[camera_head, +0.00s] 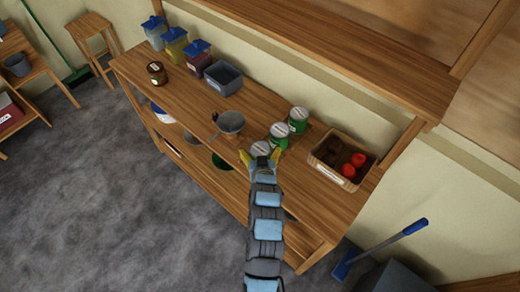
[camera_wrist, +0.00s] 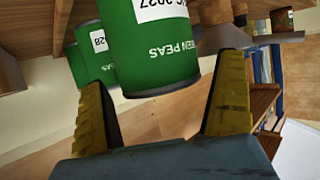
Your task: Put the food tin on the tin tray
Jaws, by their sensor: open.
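Three green tins with pale lids stand in a slanting row on the wooden counter: a far tin (camera_head: 299,120), a middle tin (camera_head: 279,135) and a near tin (camera_head: 261,149). My gripper (camera_head: 261,160) is open at the near tin. In the wrist view, a large green tin (camera_wrist: 150,45) labelled "green peas" shows upside down just beyond and between my open fingers (camera_wrist: 168,100); contact cannot be told. Other green tins (camera_wrist: 90,50) stand behind it at left. A darker brown flat patch (camera_head: 315,133) lies beside the far tins; whether it is the tin tray is unclear.
A wooden crate (camera_head: 325,158) with red and brown items stands right of the tins. A grey pan (camera_head: 231,122) is close on the left. A grey bin (camera_head: 223,77), a brown jar (camera_head: 157,73) and blue-lidded containers (camera_head: 174,42) stand farther left. An upper shelf (camera_head: 350,65) overhangs behind.

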